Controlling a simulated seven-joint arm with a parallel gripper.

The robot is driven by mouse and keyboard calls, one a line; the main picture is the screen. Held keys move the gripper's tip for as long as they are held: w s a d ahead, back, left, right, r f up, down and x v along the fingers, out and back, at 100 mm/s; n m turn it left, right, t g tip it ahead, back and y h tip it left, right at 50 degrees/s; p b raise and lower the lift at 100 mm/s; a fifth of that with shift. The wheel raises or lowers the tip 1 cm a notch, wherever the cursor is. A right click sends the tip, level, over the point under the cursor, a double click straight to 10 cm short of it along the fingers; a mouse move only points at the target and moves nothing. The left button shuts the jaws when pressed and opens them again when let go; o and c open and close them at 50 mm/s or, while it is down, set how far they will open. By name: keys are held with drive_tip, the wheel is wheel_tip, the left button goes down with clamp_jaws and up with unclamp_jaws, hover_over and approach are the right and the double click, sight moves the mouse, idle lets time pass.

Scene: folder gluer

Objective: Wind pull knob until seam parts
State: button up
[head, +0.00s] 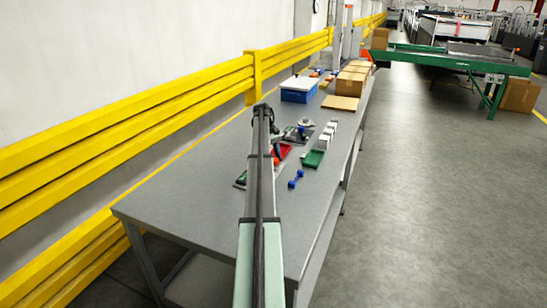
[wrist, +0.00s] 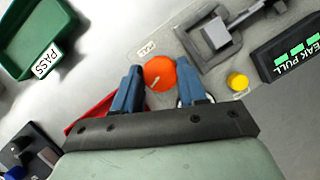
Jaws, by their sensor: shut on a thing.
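The pull knob (wrist: 158,73) is a round orange disc with a pale mark on its face, on a grey tester base (wrist: 188,75) in the wrist view. My gripper (wrist: 161,72) has its two blue fingers on either side of the knob, shut on it. A grey clamp (wrist: 215,33) stands on the base to the upper right of the knob. A black display (wrist: 290,50) labelled "PEAK PULL" shows green bars. I cannot make out a seam. In the head view my arm blocks much of the tester area.
A yellow button (wrist: 238,82) is right of the knob. A green tray (wrist: 40,40) marked "PASS" is upper left; a red tray (wrist: 92,112) is partly behind my gripper. The grey bench (head: 185,197) is clear toward the near left. Cartons (head: 352,80) stand farther back.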

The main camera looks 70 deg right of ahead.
drive_tip(key=shift+w, duration=0.1)
drive_tip(key=o, duration=1.1)
drive_tip(key=shift+c, duration=0.2)
drive_tip(key=shift+r, duration=0.15)
drive_tip(key=shift+w+d+r, duration=0.15)
drive_tip(key=shift+w+r, duration=0.05)
drive_tip(key=shift+r, duration=0.35)
drive_tip(key=v, duration=0.4)
drive_tip(key=w+d, duration=0.1)
drive_tip(key=w, duration=0.2)
drive_tip(key=w+d, duration=0.2)
drive_tip(key=w, duration=0.2)
drive_tip(key=w+d, duration=0.2)
drive_tip(key=w, duration=0.1)
drive_tip(key=shift+w+f, duration=0.25)
drive_tip(key=shift+w, duration=0.05)
